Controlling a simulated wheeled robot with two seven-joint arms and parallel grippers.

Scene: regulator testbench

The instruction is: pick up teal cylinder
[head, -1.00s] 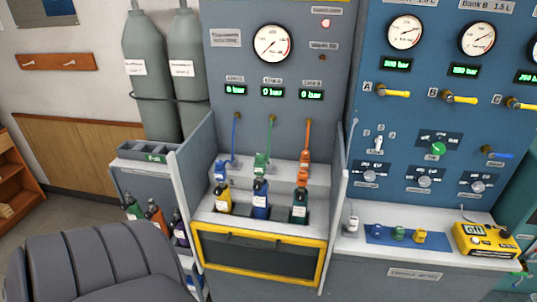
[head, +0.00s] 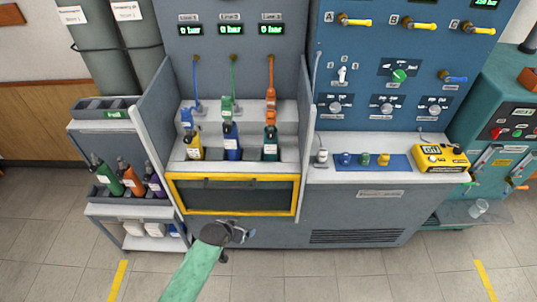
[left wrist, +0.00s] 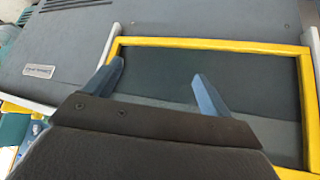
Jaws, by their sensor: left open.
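The teal cylinder (head: 270,143) stands upright at the right of a row of three in the open bay of the bench. It is dark teal with a white label, and an orange fitting and hose are above it. My left gripper (head: 243,234) is low in front of the yellow-framed panel, below and apart from the cylinder. In the left wrist view its two blue-grey fingers (left wrist: 159,88) are spread with nothing between them, facing the panel. The cylinder is not visible in that view. My right gripper is not in view.
Yellow (head: 195,145) and blue (head: 231,143) cylinders stand left of the teal one. Grey side walls (head: 308,130) flank the bay. The yellow-framed panel (head: 232,212) is below. A side rack (head: 120,196) holds several bottles. A yellow device (head: 440,158) sits on the right counter.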

